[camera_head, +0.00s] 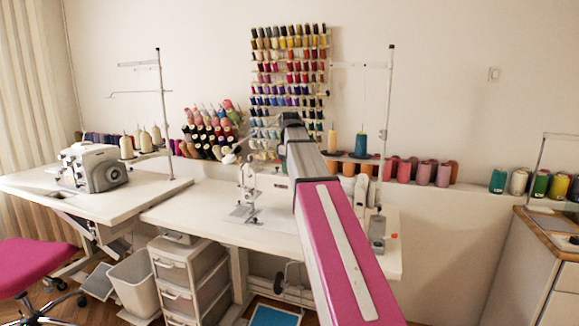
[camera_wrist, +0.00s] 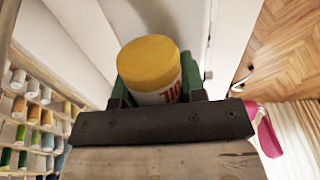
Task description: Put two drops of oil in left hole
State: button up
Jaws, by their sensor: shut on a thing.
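My gripper (camera_wrist: 158,92) is shut on an oil bottle (camera_wrist: 147,65), with the green fingers on either side of it. The bottle has a yellow cap or base facing the camera and a white label with red letters that appear to read "OIL". In the head view my arm reaches out over a white sewing machine (camera_head: 270,185) on the middle table, and hides part of it. The gripper end is small there, above the machine's left part. The left hole cannot be made out in either view.
The machine stands on a white table (camera_head: 190,213). Another machine (camera_head: 93,168) is on the left table. Thread spools (camera_head: 290,65) fill a wall rack, and more spools (camera_head: 420,172) line the ledge. A thread stand pole (camera_head: 387,120) rises right of my arm.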

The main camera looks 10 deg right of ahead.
dwell(0.3)
jog(key=t+y, duration=0.1)
jog(key=r+t+y, duration=0.1)
jog(key=y, duration=0.1)
jog(key=shift+w+a+r, duration=0.1)
jog(key=shift+w+a, duration=0.1)
jog(key=shift+a, duration=0.2)
jog(key=shift+w+a+r+t+y, duration=0.3)
jog(key=shift+r+t+y, duration=0.15)
jog(key=shift+t+y, duration=0.4)
